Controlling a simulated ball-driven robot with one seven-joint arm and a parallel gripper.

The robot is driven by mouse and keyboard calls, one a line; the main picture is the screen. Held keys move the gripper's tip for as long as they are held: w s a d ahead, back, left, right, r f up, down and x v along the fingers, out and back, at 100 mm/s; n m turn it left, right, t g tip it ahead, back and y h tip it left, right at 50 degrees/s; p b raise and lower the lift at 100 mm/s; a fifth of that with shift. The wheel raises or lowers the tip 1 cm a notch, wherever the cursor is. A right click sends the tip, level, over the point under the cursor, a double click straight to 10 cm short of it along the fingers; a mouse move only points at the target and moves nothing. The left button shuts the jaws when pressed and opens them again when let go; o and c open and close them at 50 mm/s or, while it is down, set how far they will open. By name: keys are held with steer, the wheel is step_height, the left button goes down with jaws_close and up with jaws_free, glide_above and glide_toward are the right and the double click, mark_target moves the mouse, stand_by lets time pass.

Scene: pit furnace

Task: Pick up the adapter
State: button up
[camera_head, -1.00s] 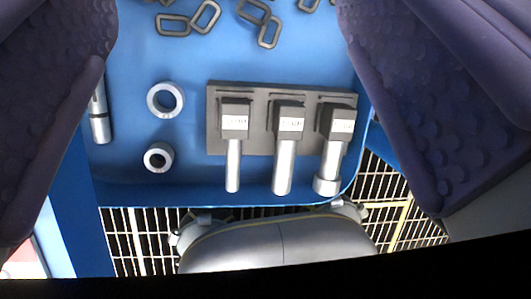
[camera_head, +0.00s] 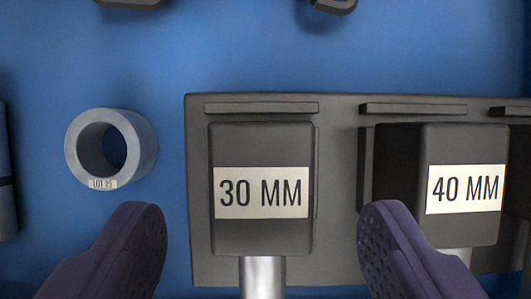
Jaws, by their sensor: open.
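Dark grey blocks with metal shafts, which look like the adapters, sit in a dark grey rack (camera_head: 340,190). The one labelled "30 MM" (camera_head: 262,145) is near the middle of the view, its silver shaft (camera_head: 262,278) running down out of frame. The one labelled "40 MM" (camera_head: 465,150) is to its right. The pictures do not show which one is the adapter meant. My gripper (camera_head: 262,225) is open and empty, its purple fingers to the left and right of the 30 MM block. The right finger reaches in front of the gap beside the 40 MM block.
A grey ring (camera_head: 142,150) labelled "LOT 25" lies on the blue tray surface (camera_head: 250,60), left of the rack and close above the left finger. Part of a cylinder (camera_head: 6,190) shows at the left edge. Dark links (camera_head: 335,4) show at the top.

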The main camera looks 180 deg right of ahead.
mark_target(261, 173)
steer(key=b+x, duration=0.1)
steer(key=x, duration=0.2)
steer(key=shift+s, duration=0.1)
steer(key=shift+r, duration=0.1)
jaws_close()
steer(key=shift+r, duration=0.1)
